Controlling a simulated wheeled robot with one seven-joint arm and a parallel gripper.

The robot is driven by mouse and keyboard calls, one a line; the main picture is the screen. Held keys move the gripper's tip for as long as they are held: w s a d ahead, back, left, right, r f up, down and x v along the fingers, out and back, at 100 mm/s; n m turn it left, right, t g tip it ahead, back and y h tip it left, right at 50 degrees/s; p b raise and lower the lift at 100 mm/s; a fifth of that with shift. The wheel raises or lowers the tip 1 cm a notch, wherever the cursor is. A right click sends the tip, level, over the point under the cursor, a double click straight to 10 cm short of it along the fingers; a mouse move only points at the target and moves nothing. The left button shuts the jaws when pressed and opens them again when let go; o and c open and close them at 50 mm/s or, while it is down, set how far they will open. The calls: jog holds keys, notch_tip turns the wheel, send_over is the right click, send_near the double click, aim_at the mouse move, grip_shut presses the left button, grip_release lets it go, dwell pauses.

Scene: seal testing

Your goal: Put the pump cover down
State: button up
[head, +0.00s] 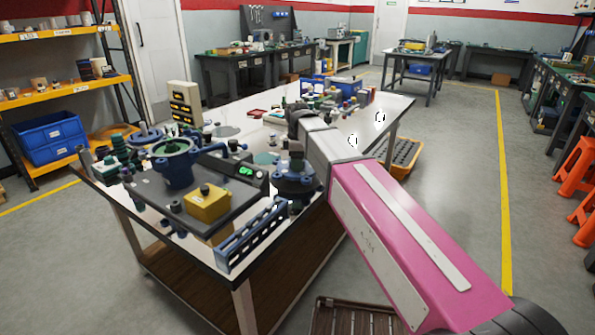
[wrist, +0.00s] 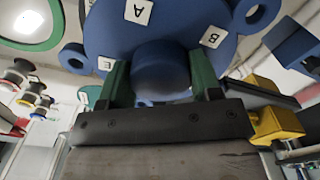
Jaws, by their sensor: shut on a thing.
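The pump cover (wrist: 225,25) is a blue lobed plate with a round central knob, a ring-shaped lug and white letter tags. My gripper (wrist: 160,78) has its green fingers closed on either side of the knob. In the head view the dark blue cover (head: 297,184) shows below my gripper (head: 296,152), over the near right part of the workbench (head: 228,130).
Left of the cover, a blue pump body (head: 176,165) stands on a dark base with a yellow block (head: 207,204). A blue slotted rack (head: 252,238) lies at the bench's front edge. Blue bins (head: 345,87) and small parts crowd the far end. Bare bench shows right of my wrist.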

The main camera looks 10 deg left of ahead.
jog(key=shift+f, duration=1.85)
jog(key=shift+f, duration=0.1)
jog(key=o, duration=1.4)
notch_tip(320, 180, up, 12)
jog(key=shift+r, duration=0.15)
